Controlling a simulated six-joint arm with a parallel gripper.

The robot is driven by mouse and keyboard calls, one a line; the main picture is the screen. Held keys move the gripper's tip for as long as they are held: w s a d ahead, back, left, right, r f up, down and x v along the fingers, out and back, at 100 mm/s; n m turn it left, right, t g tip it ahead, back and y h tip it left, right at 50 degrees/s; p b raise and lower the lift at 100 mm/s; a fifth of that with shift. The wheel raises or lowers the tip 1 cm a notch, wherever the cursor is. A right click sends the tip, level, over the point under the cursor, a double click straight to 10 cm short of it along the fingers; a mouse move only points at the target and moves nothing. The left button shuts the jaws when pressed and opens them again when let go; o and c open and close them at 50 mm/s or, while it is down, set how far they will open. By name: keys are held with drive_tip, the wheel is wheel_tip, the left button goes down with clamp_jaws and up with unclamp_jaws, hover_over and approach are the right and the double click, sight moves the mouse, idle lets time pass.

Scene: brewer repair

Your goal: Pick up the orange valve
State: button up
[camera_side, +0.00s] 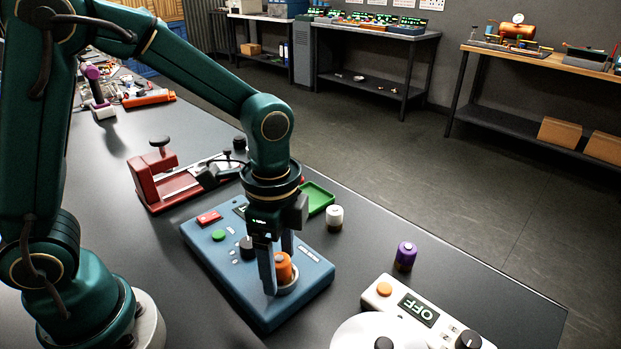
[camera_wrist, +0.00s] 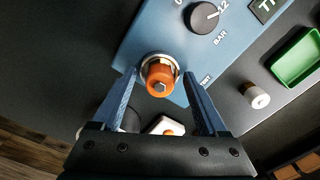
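The orange valve (camera_side: 283,268) sits upright in a round metal seat near the front corner of the blue panel box (camera_side: 228,277). In the wrist view the orange valve (camera_wrist: 160,79) shows from above, inside its metal ring on the blue panel (camera_wrist: 172,28). My gripper (camera_side: 278,272) points down over the valve, with its fingers around it. In the wrist view my gripper (camera_wrist: 159,82) is open, with a finger on each side of the valve and visible gaps. I see no contact between fingers and valve.
A black knob (camera_wrist: 203,17) stands on the panel beside the valve. A white cylinder (camera_side: 334,218), a purple cylinder (camera_side: 405,256) and a green tray (camera_side: 317,198) are on the dark table. A white device reading OFF (camera_side: 418,309) is at front right. A red clamp-like fixture (camera_side: 153,183) lies behind.

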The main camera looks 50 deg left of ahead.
sight(280, 259)
clamp_jaws()
drive_tip(key=shift+r, duration=0.15)
drive_tip(key=shift+r, duration=0.2)
wheel_tip(280, 259, up, 3)
drive_tip(key=shift+w+r, duration=0.1)
drive_tip(key=w+a+r+n, duration=0.1)
drive_tip(key=a+r+n, duration=0.6)
drive_tip(key=n, duration=0.5)
drive_tip(key=shift+a+r, duration=0.35)
drive_tip(key=shift+a, duration=0.85)
drive_tip(key=shift+w, duration=0.1)
